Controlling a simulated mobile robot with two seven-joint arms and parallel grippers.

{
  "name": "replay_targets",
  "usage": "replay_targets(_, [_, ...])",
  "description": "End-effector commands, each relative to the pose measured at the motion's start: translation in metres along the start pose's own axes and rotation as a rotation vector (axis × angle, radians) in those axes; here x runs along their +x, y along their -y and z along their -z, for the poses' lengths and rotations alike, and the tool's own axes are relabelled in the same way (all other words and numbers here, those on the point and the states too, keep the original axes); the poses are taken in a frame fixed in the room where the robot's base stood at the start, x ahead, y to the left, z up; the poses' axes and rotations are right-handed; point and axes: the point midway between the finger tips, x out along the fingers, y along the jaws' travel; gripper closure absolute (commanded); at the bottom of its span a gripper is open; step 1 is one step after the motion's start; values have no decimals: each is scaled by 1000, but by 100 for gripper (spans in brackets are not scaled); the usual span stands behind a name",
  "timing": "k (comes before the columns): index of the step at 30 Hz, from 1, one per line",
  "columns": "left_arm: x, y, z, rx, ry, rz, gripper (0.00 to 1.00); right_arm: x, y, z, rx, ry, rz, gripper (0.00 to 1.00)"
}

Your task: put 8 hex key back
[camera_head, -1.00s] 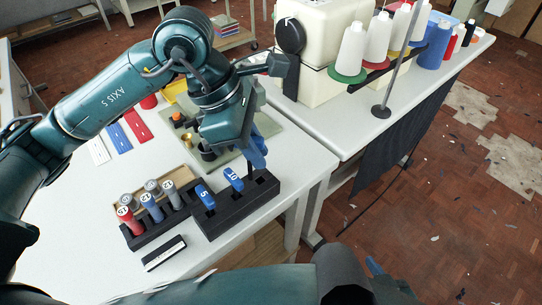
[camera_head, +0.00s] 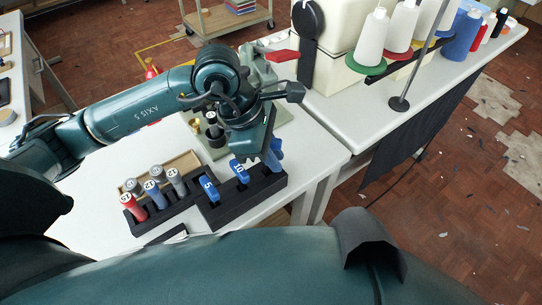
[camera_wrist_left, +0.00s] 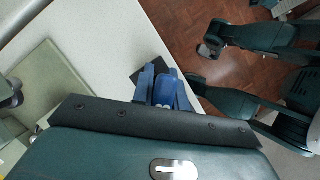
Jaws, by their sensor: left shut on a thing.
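The black hex key rack (camera_head: 225,213) stands near the table's front right edge. The blue-handled keys marked 5 (camera_head: 209,188) and 10 (camera_head: 240,171) stand in it. My left gripper (camera_head: 275,156) is over the rack's right end, right of the 10 key, pointing down. It is shut on a blue hex key handle, which shows between the blue fingers in the left wrist view (camera_wrist_left: 166,90). The handle's number and the key's shaft are hidden, so I cannot tell how far it is in a slot. My right gripper is not clearly shown; my right arm (camera_head: 210,265) crosses the bottom.
A second black rack (camera_head: 165,213) on the left holds red, blue and grey numbered handles, with a tan tray (camera_head: 185,160) behind. The sewing machine (camera_head: 345,60) and thread cones stand on the table at right. The table's front edge is close to the rack.

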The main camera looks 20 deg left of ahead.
Motion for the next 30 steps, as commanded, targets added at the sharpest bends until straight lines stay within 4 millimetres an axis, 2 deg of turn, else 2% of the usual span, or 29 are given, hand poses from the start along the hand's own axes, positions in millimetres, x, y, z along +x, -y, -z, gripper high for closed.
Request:
replay_targets(1, [14, 4, 12, -14, -28, 24, 100, 1, 0, -2, 0, 0, 0, 61])
replay_targets(6, [16, 4, 14, -15, -32, 22, 100, 2, -1, -3, 0, 0, -1, 61])
replay_targets(7, [16, 4, 14, -15, -34, 23, 84, 2, -1, -3, 0, 0, -1, 61])
replay_targets(14, [16, 4, 13, -15, -31, 25, 65, 2, -1, -3, 0, 0, -1, 61])
replay_targets(23, [14, 4, 13, -15, -29, 25, 64, 2, -1, -4, 0, 0, -1, 61])
replay_targets(26, [4, 3, 12, -16, -29, 24, 64, 2, -1, -4, 1, 0, 0, 61])
replay_targets(30, [-25, 2, 11, -14, -25, 18, 64, 3, -1, -4, 2, 0, 0, 61])
